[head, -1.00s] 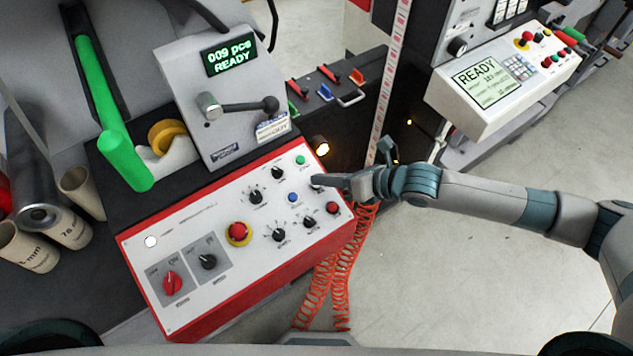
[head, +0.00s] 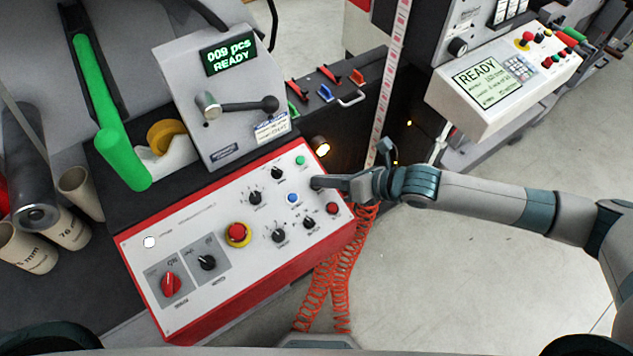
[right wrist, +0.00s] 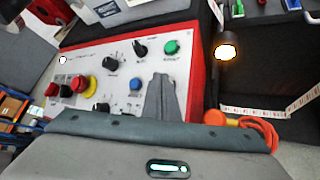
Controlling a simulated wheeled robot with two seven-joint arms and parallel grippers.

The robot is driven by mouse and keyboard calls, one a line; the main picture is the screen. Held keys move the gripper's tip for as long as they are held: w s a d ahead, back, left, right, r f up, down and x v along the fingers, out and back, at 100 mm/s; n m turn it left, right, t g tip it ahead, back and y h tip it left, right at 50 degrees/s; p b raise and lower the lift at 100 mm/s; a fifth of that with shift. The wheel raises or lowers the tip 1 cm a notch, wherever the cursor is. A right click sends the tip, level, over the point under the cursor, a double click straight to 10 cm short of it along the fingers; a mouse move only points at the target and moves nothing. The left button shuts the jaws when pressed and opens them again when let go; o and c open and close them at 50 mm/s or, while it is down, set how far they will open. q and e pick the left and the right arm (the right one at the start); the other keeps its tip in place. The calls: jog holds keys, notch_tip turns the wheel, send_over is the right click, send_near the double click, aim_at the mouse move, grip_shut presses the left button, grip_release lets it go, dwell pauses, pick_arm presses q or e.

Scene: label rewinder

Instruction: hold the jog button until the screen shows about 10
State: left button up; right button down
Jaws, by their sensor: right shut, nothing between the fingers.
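The screen (head: 229,56) on the grey housing reads "009 pcs READY" in green. The control panel (head: 200,210) below it is white with red sides. A blue button (head: 292,197) is on its right part; it also shows in the wrist view (right wrist: 135,84). The panel's labels are too small to read, so I cannot tell which button is jog. My right gripper (head: 316,183) is shut and empty, its tips over the panel's right part, between the green button (head: 300,160) and the red button (head: 332,208). The tips are to the right of the blue button. I cannot tell whether they touch the panel. My left gripper is not in view.
Black knobs surround the blue button. A red emergency stop (head: 237,231) with a yellow ring and a red rotary switch (head: 171,284) are further left. An orange coiled cable (head: 330,280) hangs by the panel's right side. Open floor lies to the right.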

jog(key=shift+f, duration=0.2)
dwell(0.6)
jog(key=shift+s+d+r+p, duration=0.1)
jog(key=shift+s+r+p, duration=0.05)
jog(key=shift+r+p, duration=0.55)
jog(key=shift+r, duration=0.2)
jog(key=r+p, duration=0.2)
jog(key=r, duration=0.1)
jog(key=s+r+p, duration=0.1)
jog(key=p, duration=0.1)
jog(key=shift+d+r, duration=0.35)
jog(key=shift+d, duration=0.05)
dwell(0.3)
